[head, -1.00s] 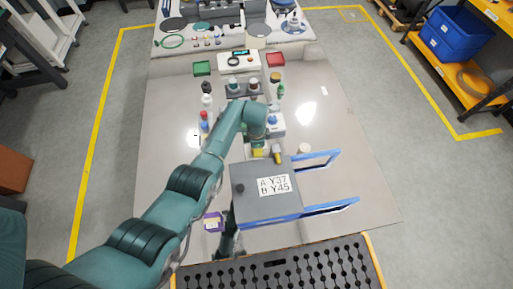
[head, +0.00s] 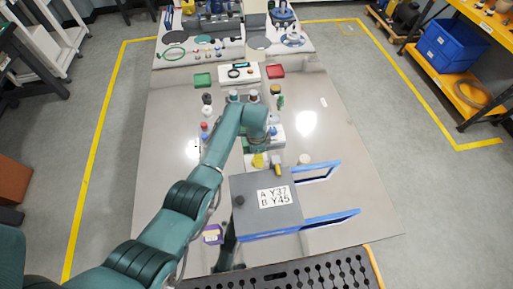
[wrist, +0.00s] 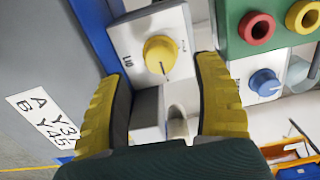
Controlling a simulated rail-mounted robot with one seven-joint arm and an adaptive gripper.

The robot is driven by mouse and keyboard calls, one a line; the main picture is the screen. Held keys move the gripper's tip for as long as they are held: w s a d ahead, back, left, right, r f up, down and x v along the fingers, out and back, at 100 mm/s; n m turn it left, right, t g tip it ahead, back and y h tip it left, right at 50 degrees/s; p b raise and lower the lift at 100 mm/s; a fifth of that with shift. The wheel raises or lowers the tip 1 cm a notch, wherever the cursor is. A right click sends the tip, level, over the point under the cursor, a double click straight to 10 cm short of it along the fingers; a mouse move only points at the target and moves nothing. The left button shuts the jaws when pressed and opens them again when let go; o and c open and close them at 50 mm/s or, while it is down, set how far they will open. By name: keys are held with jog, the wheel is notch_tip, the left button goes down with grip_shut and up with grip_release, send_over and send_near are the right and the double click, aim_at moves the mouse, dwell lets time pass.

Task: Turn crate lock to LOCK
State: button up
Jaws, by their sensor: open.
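The grey crate (head: 240,215) stands on the table in the head view, with a white label reading A Y37, B Y45; its side and label also show at the left of the wrist view (wrist: 45,60). In the wrist view, the yellow round lock knob (wrist: 160,54) sits on a pale panel (wrist: 122,38) with small lettering to its left and right. A dark line on the knob points down. My gripper (wrist: 163,75) is open, one yellow-padded finger on each side below the knob; I cannot tell whether they touch it. In the head view, my gripper (head: 267,162) is just behind the crate.
Blue frames (head: 330,216) stick out from the crate's right side. A green block (wrist: 245,35) with red and yellow rings and a blue knob (wrist: 264,82) are at the right of the wrist view.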

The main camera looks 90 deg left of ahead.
notch_tip(320, 180, up, 7)
jog(key=shift+r, duration=0.15)
dwell(0.5)
